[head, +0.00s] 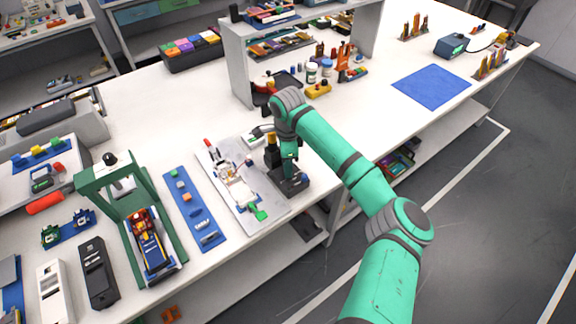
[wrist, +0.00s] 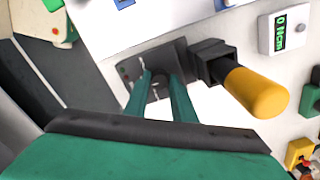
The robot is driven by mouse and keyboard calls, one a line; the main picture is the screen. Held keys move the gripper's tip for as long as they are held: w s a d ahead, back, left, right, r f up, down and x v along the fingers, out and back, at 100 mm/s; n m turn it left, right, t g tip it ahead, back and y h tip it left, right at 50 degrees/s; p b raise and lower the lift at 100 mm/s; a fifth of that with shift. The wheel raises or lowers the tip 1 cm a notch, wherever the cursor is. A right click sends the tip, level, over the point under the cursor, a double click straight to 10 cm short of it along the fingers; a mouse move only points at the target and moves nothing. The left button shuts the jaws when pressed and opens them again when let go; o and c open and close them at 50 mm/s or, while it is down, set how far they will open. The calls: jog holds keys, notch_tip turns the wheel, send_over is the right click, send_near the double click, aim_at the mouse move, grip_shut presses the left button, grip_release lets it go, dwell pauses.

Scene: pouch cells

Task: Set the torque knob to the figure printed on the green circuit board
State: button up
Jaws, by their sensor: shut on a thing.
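My gripper (wrist: 160,80) points down at a dark driver unit (wrist: 130,68). Its two teal fingers are closed around the small dark torque knob (wrist: 159,93) on the unit's top face, with pale marks beside it. The fingers hide part of the knob, so I cannot tell its setting. In the head view, my gripper (head: 288,168) is over the dark unit (head: 292,187). A small display (wrist: 281,32) reads "0 Ncm" in green. A small green piece (head: 260,214), possibly the circuit board, lies at the grey plate's front corner. No figure is readable on it.
A yellow-handled tool (wrist: 255,92) stands close to the right of my fingers. The grey work plate (head: 222,185) lies left of the unit. A green press frame (head: 130,205) stands farther left. A shelf (head: 240,65) rises behind.

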jog(key=shift+w+d+r, duration=0.1)
jog(key=shift+d, duration=0.05)
jog(key=m, duration=0.9)
jog(key=shift+m, duration=0.3)
dwell(0.4)
jog(key=o, duration=1.1)
jog(key=shift+c, duration=0.2)
notch_tip(320, 180, up, 11)
